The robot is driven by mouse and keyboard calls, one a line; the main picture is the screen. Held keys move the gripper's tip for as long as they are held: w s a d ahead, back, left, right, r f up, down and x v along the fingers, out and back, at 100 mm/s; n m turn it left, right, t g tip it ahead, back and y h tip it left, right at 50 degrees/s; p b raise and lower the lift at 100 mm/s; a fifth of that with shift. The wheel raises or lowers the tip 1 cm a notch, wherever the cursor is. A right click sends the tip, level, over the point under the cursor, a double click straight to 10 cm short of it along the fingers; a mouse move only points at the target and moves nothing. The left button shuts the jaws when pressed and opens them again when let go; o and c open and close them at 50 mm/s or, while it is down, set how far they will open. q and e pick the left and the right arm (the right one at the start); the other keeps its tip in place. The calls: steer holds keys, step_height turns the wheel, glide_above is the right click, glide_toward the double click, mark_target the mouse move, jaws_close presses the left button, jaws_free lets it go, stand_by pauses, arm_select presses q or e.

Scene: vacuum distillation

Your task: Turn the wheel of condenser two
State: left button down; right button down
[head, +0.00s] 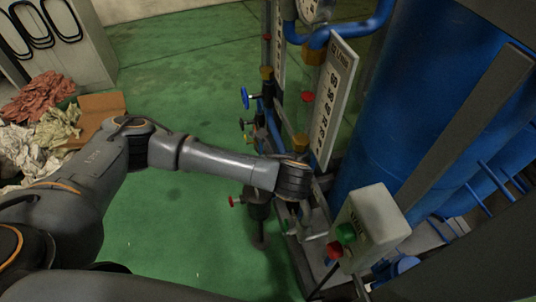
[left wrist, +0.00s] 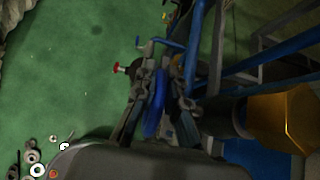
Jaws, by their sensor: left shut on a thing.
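In the left wrist view, a blue wheel (left wrist: 154,104) is seen nearly edge-on between the fingers of my left gripper (left wrist: 160,88). The gripper is shut on this wheel, one finger on each side. In the head view my left gripper (head: 306,222) is low among the pipes at the rack, below my wrist, and the held wheel is hidden there. My right gripper is in neither view.
Another blue wheel (head: 244,97) stands farther back on the pipes. A red-tipped handle (head: 233,201) is left of my gripper. A sign panel (head: 335,100), a large blue tank (head: 420,90) and a control box (head: 370,228) crowd the right.

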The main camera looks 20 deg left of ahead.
arm_select(q)
steer(key=shift+s+d+r+t+y+p, duration=0.15)
steer(key=shift+s+t+y+p, duration=0.1)
steer(key=shift+t+y, duration=0.5)
steer(key=shift+s+d+r+t+y+p, duration=0.15)
steer(key=shift+t+y, duration=0.3)
steer(key=shift+t, duration=0.6)
steer(key=c, duration=1.4)
jaws_free()
steer(key=shift+r, duration=4.95)
